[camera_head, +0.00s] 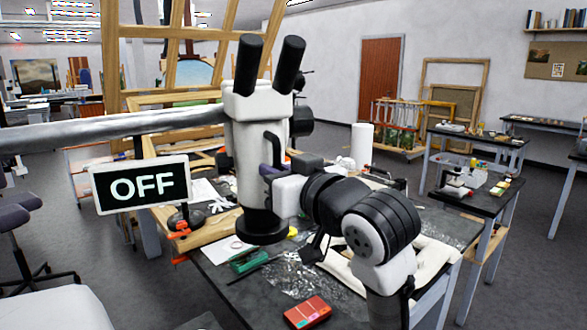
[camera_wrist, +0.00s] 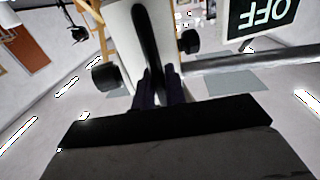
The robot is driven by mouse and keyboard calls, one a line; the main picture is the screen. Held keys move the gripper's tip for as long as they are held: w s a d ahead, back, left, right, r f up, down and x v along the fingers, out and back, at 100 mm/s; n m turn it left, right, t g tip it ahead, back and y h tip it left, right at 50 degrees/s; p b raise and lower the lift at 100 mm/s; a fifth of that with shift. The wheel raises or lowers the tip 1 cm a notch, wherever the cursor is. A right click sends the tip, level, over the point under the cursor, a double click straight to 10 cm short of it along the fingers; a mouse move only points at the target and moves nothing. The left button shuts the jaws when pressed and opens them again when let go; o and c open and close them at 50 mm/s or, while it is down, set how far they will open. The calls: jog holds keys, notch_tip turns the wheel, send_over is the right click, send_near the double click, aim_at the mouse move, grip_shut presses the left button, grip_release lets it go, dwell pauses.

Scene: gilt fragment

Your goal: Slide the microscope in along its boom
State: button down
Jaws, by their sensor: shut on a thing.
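The microscope (camera_head: 245,185) is a white upright body with two black eyepieces and a black lower end, at the middle of the head view. It hangs on its boom (camera_head: 110,128), a grey metal bar running off to the left. A black loop handle (camera_head: 273,146) is on the microscope's near right side. My gripper (camera_head: 268,172) reaches it from the right and is shut on the handle's lower part. In the wrist view, my gripper's dark fingers (camera_wrist: 158,90) close around the handle (camera_wrist: 147,45), in front of the white body (camera_wrist: 120,30). The boom (camera_wrist: 250,61) passes at right.
An "OFF" sign (camera_head: 140,185) hangs beneath the boom, left of the microscope. Below is a cluttered table (camera_head: 232,285) with a red box (camera_head: 307,311) and a green item (camera_head: 249,260). A wooden easel frame (camera_head: 180,75) stands behind. Space above the boom's left part looks open.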

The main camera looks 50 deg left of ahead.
jog(key=shift+s, duration=0.3)
jog(key=c, duration=1.6)
grip_release()
jog(key=shift+s+a, duration=0.15)
jog(key=shift+o, duration=0.2)
jog(key=shift+w, duration=0.2)
jog(key=s+d+b, duration=0.2)
jog(key=d+b, duration=0.2)
jog(key=d, duration=0.9)
jog(key=shift+d, duration=0.4)
jog(key=shift+s, duration=0.1)
